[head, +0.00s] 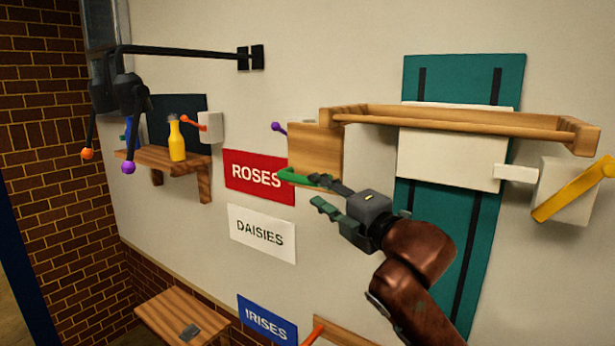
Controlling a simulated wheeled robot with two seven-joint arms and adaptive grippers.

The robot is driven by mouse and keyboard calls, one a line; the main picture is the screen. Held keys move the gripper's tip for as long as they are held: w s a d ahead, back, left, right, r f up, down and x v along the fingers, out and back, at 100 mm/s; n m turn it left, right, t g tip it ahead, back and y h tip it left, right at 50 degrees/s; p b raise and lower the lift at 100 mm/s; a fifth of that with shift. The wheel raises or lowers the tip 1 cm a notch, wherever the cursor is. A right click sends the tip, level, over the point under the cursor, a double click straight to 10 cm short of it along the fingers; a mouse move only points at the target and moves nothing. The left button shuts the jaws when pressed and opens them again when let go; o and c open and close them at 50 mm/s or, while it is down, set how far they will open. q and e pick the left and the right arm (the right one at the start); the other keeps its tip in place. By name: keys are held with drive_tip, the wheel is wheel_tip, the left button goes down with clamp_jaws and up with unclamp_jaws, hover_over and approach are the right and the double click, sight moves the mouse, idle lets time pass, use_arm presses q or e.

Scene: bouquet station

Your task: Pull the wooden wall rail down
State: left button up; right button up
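The wooden wall rail (450,121) is a light wood bar frame standing out from the wall at the upper right. It crosses a white plate (452,145) on a tall teal panel (424,75) with two black vertical tracks. My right gripper (318,192) is below and left of the rail, apart from it. Its fingers point left and are spread, with nothing seen between them. The upper finger overlaps a bright green bar (292,176) under a wooden board (315,145); I cannot tell whether they touch. My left gripper is not in view.
Red ROSES (258,178), white DAISIES and blue IRISES signs are on the wall. A shelf with a yellow bottle (177,140) and a black wall arm (185,53) are at left. A wooden surface (180,310) is below.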

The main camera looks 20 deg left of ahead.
sight(306, 183)
drive_tip(key=a, duration=0.1)
drive_tip(key=a+r+p, duration=0.1)
drive_tip(key=a+p, duration=0.1)
drive_tip(key=shift+w+a+r, duration=0.1)
drive_tip(key=shift+a+r, duration=0.15)
drive_tip(key=shift+r, duration=0.15)
drive_tip(key=w, duration=0.1)
drive_tip(key=w+a, duration=0.1)
drive_tip(key=p, duration=0.1)
drive_tip(key=shift+w+a+f, duration=0.15)
drive_tip(key=shift+w+f, duration=0.1)
drive_tip(key=shift+w, duration=0.15)
drive_tip(key=shift+w+a, duration=0.15)
drive_tip(key=shift+a, duration=0.3)
drive_tip(key=shift+w+f, duration=0.1)
drive_tip(key=shift+w, duration=0.15)
drive_tip(key=c, duration=0.3)
drive_tip(key=shift+s, duration=0.2)
drive_tip(key=c, duration=0.3)
clamp_jaws()
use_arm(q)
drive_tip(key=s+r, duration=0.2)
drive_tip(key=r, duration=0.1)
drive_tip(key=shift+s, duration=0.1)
